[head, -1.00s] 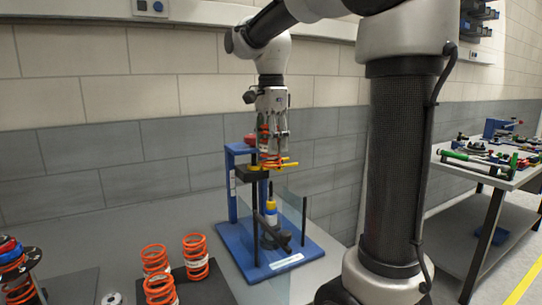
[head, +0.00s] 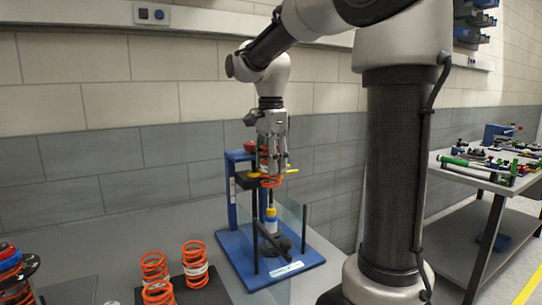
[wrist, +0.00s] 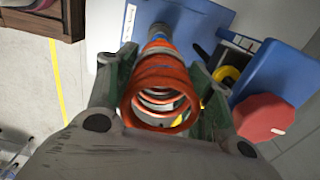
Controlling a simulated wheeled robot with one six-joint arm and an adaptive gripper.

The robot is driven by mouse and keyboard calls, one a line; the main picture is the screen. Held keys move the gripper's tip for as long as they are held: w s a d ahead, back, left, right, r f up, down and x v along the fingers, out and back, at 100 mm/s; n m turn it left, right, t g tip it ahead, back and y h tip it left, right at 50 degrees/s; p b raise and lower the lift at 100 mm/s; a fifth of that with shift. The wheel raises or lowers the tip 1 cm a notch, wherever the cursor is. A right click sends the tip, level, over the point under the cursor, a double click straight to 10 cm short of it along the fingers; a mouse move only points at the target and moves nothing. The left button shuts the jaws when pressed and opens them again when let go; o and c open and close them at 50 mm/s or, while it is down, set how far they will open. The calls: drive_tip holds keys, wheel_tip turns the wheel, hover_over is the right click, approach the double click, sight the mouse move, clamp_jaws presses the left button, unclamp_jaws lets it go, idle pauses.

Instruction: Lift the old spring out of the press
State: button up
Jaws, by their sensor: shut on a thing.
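My gripper (head: 271,166) is shut on the old spring (head: 271,181), an orange coil, and holds it upright. In the wrist view the spring (wrist: 160,92) sits between both fingers and I look down into its coils. The press (head: 232,205) has a blue column and base, a red knob (wrist: 265,118) and yellow parts. The damper (head: 271,215), with yellow and blue bands, stands below the spring on the base. I cannot tell whether its rod reaches into the spring.
A clear guard panel (head: 291,228) stands at the front of the press. Several orange springs (head: 195,262) stand at the lower left, some on a dark mat. A cluttered side bench (head: 480,180) is at the right.

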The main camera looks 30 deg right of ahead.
drive_tip(key=shift+f, duration=1.8)
